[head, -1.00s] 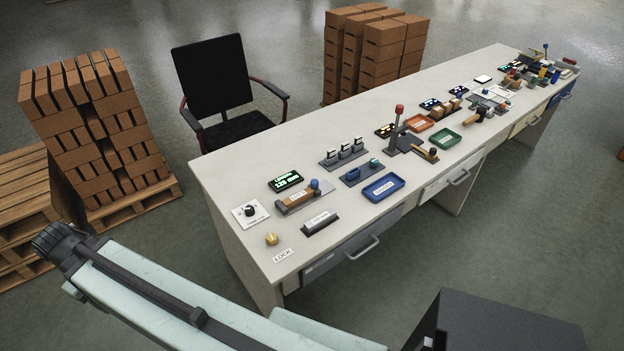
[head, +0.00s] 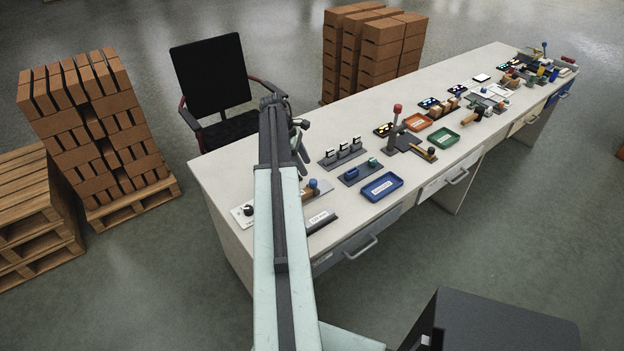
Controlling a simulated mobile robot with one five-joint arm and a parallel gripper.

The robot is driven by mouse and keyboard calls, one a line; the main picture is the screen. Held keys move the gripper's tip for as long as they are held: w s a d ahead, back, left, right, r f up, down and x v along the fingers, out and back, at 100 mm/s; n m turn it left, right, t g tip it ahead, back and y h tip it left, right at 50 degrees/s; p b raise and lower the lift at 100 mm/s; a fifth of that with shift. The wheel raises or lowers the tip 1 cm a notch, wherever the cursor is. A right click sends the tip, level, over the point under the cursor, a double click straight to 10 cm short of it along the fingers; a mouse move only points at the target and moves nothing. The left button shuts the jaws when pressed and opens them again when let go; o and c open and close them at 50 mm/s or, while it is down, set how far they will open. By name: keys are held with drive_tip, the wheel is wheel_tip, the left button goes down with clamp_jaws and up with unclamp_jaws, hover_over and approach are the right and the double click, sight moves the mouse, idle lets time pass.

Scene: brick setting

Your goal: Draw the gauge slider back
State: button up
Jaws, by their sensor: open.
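The gauge slider (head: 313,184), with a blue knob on a grey rail, is at the near end of the long white desk (head: 232,172). My arm covers most of the gauge and its display, so only the knob and the right part of the rail show. My gripper (head: 300,148) is open, beyond the gauge in the picture and over the far side of the desk. Its fingers are small and dark, and I see nothing between them. I cannot tell its height above the desk.
A white plate with a dark dial (head: 246,210) lies left of my arm. Right of it are a dark labelled block (head: 321,220), a blue tray (head: 382,187), a switch row (head: 342,152) and an upright red-topped lever (head: 397,115). A black chair (head: 211,75) stands behind the desk.

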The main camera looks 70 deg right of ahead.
sight(313, 181)
drive_tip(key=b+x, duration=0.6)
drive_tip(key=x, duration=0.1)
drive_tip(key=shift+w, duration=0.2)
drive_tip(key=shift+s+f+b, duration=0.3)
drive_tip(key=shift+f+b, duration=0.1)
drive_tip(key=shift+b, duration=0.05)
drive_tip(key=shift+r, duration=0.1)
clamp_jaws()
idle(0.6)
